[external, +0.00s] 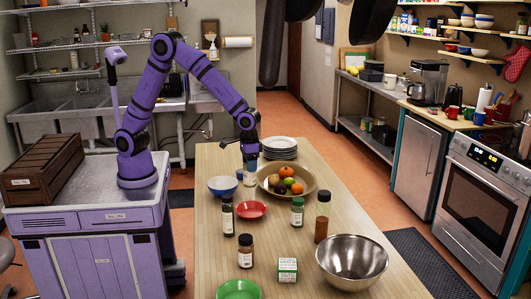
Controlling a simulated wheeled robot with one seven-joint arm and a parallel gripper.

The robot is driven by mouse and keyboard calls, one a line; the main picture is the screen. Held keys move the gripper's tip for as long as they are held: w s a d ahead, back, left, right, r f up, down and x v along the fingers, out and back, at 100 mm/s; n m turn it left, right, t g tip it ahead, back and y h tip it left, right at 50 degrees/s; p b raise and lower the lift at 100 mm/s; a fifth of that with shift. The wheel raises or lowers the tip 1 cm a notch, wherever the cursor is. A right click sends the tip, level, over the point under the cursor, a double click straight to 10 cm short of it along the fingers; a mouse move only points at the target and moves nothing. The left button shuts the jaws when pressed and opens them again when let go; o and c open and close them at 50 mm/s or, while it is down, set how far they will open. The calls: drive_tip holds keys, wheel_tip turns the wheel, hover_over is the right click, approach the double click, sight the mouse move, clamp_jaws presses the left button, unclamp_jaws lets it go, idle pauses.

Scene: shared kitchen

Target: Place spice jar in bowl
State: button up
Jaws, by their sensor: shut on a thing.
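My gripper (250,160) is at the far end of the wooden table, pointing down and shut on a small spice jar (251,178) with a pale label. The jar is just left of the fruit bowl; I cannot tell whether its base touches the table. The upper part of the jar is hidden by the gripper. A blue bowl (223,187) stands just left of the jar. A red shallow bowl (251,210) is nearer the camera. A large metal bowl (352,265) is at the front right, and a green bowl (239,290) at the front edge of view.
A wooden bowl (266,190) of fruit and a stack of white plates (281,147) stand right of my gripper. Other jars (228,216), (246,252), (297,213), a tall bottle (322,218) and a green-and-white box (287,269) stand on the table (205,255).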

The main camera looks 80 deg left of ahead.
drive_tip(key=s+a+n, duration=0.2)
drive_tip(key=s+a, duration=0.8)
drive_tip(key=a, duration=0.4)
drive_tip(key=shift+s+f, duration=0.1)
drive_tip(key=shift+f, duration=5.1)
drive_tip(key=shift+f, duration=0.1)
drive_tip(key=o, duration=1)
drive_tip(key=shift+o, duration=0.2)
